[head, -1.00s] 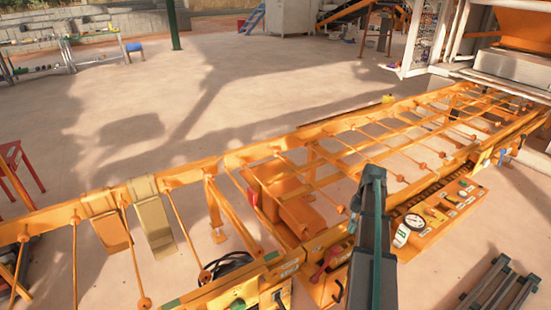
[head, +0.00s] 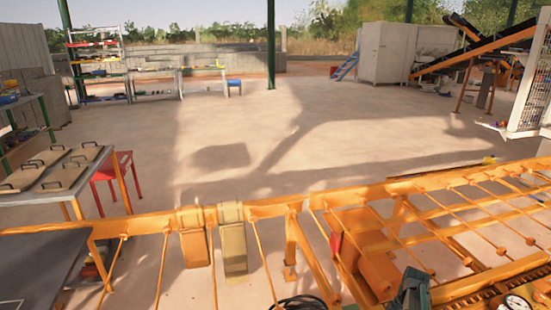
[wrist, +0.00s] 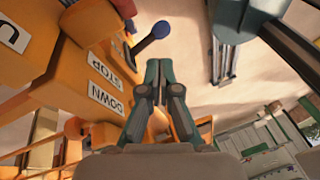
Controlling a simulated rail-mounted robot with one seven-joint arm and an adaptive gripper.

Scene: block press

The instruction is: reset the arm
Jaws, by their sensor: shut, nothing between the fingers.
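My gripper (wrist: 158,65) shows in the wrist view, with its two dark green-grey fingers together and nothing between them. It is beside an orange control panel (wrist: 75,70) with STOP and DOWN labels, and a lever with a dark blue knob (wrist: 160,30) lies just beyond the fingertips. I cannot tell whether the fingers touch anything. In the head view only a small dark part of my arm shows at the bottom right edge; the fingers are not clearly seen there.
The orange conveyor frame (head: 160,222) with rods and rollers crosses the foreground. A dial gauge (head: 516,303) shows at the bottom right. A table with boards (head: 30,198) and a red stool (head: 106,172) stand at the left. Open floor (head: 330,125) lies beyond.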

